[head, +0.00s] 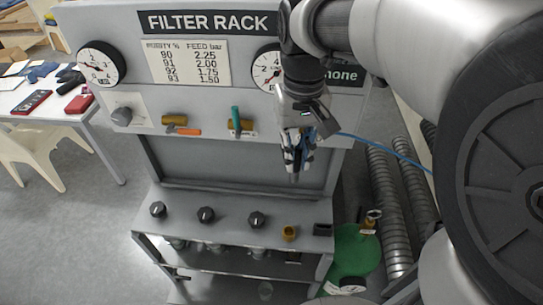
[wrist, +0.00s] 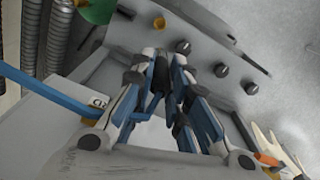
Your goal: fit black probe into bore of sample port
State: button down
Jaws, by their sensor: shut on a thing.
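My gripper (head: 297,165) hangs pointing down in front of the rack's recessed panel, above the lower shelf. It is shut on the black probe (head: 294,178), of which only a short dark end shows below the fingertips. In the wrist view the fingers (wrist: 162,72) meet, and they hide most of the probe. A small brass cup-shaped fitting (head: 289,233), which looks like the sample port, stands on the shelf below the gripper. It also shows in the wrist view (wrist: 158,22). The probe is above it and apart from it. The bore's inside is too small to make out.
A dark block (head: 322,229) sits right of the fitting, and several black knobs (head: 206,215) stand to its left. A green cylinder (head: 352,250) and ribbed hoses (head: 385,200) stand at right.

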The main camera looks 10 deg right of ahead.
notch_tip(320, 180, down, 27)
jog(key=b, duration=0.4)
jog(key=shift+s, duration=0.1)
jog(key=shift+f, duration=0.15)
jog(key=c, duration=2)
grip_release()
jog(key=o, duration=0.5)
jog(key=shift+c, duration=0.2)
